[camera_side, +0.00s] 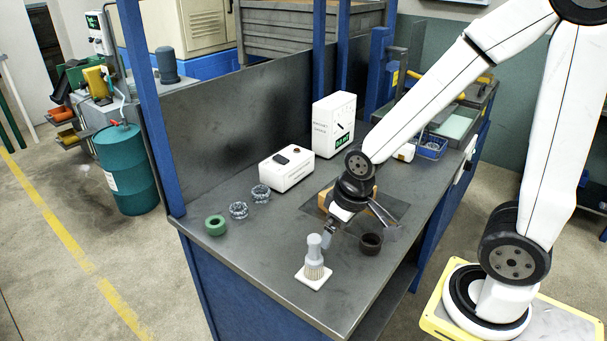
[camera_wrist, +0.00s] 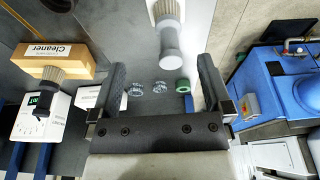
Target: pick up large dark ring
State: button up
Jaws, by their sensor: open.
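The large dark ring (camera_side: 370,243) stands on the grey bench in the side view, just to the right of the brush and close below my gripper. In the wrist view, a dark rounded piece cut off by the top edge (camera_wrist: 60,4) looks like the same ring. My gripper (camera_side: 357,223) is open, tilted, with its fingers spread apart. In the wrist view my gripper (camera_wrist: 162,72) has nothing held between its fingers. The ring is outside the fingers and not touched, as far as I can tell.
A brush (camera_side: 314,258) stands upright on a white pad (camera_side: 313,279), left of the ring. A green ring (camera_side: 215,225) and two shiny rings (camera_side: 238,210) (camera_side: 261,193) lie further left. A cleaner box (camera_wrist: 52,56), a white device (camera_side: 287,167) and a display box (camera_side: 334,125) stand behind.

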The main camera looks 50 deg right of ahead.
jog(key=s+d+f+n+g+h, duration=0.1)
jog(key=f+n+g, duration=0.1)
jog(key=s+d+f+n+g+h, duration=0.1)
jog(key=s+f+n+h, duration=0.1)
jog(key=f+n, duration=0.1)
jog(key=s+d+f+n+g+h, duration=0.1)
jog(key=s+f+n+g+h, duration=0.1)
jog(key=shift+s+f+n+g, duration=0.15)
jog(key=shift+f+n+g, duration=0.05)
jog(key=shift+n+g, duration=0.1)
jog(key=n+h, duration=0.1)
jog(key=d+f+n+h, duration=0.1)
jog(key=d+n+h, duration=0.1)
jog(key=n, duration=0.1)
jog(key=shift+d+f+h, duration=0.15)
jog(key=shift+f+h, duration=0.15)
jog(key=shift+f, duration=0.05)
jog(key=w+n+t+h, duration=0.1)
jog(key=n, duration=0.1)
jog(key=d+f+n+h, duration=0.1)
jog(key=w+f+n+t+h, duration=0.1)
jog(key=n+h, duration=0.1)
jog(key=shift+w+d+n+t, duration=0.3)
jog(key=shift+w+f+n+t+h, duration=0.3)
jog(key=shift+w+n+t+h, duration=0.25)
jog(key=shift+n+t, duration=0.3)
jog(key=shift+d, duration=0.1)
